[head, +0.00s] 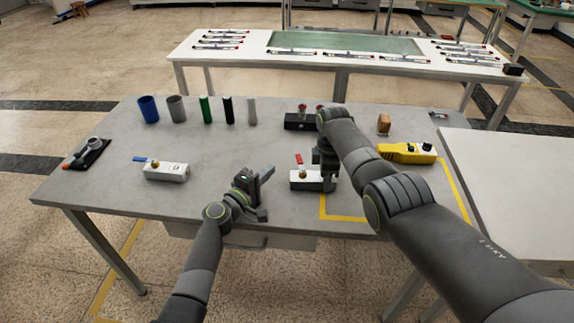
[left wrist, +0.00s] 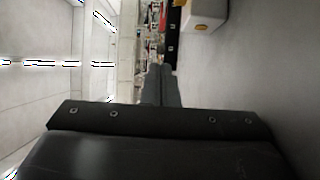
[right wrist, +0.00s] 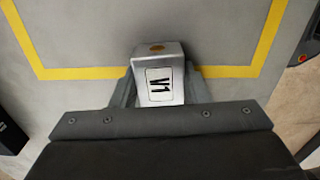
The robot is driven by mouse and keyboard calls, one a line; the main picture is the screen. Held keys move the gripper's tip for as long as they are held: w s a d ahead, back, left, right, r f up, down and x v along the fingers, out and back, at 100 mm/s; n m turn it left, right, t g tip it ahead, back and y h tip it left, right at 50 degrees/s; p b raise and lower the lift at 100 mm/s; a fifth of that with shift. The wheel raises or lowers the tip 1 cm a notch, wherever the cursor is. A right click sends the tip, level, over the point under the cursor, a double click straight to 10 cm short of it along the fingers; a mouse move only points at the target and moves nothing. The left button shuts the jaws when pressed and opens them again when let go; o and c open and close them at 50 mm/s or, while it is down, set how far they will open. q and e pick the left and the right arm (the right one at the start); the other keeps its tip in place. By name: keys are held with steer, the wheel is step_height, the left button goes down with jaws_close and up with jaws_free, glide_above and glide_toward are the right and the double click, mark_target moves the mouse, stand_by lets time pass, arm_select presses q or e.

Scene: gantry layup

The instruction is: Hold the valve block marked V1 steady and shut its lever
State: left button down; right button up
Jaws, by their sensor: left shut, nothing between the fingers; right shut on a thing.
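The V1 valve block (head: 304,181) is a pale metal block lying on the grey table, with a red lever (head: 299,159) standing up from its top. The right wrist view shows its V1 label (right wrist: 159,86) between my right fingers. My right gripper (head: 328,178) is shut on this block and hides its right end in the head view. My left gripper (head: 268,175) is shut and empty, low over the table to the left of the block and apart from it. Its closed fingers (left wrist: 161,84) show in the left wrist view, with part of a pale block (left wrist: 203,14) above.
A second valve block (head: 168,172) with a blue lever lies to the left. Several cylinders (head: 176,109), a black fixture (head: 297,122) and a yellow control box (head: 407,153) stand farther back. Yellow tape (head: 345,218) marks the table's front.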

arm_select(q)
steer(key=w+d, duration=0.2)
steer(key=d, duration=0.1)
steer(key=w+d, duration=0.1)
steer(key=shift+d, duration=0.75)
steer(key=shift+w, duration=0.1)
steer(key=shift+w+d+m+g+h, duration=0.3)
steer(key=shift+d+m+g+h, duration=0.35)
steer(key=shift+h, duration=0.25)
steer(key=shift+w+d, duration=0.1)
arm_select(e)
steer(key=shift+a, duration=0.1)
steer(key=shift+a, duration=0.1)
arm_select(q)
steer(key=v, duration=1.2)
arm_select(e)
steer(key=shift+d, duration=0.2)
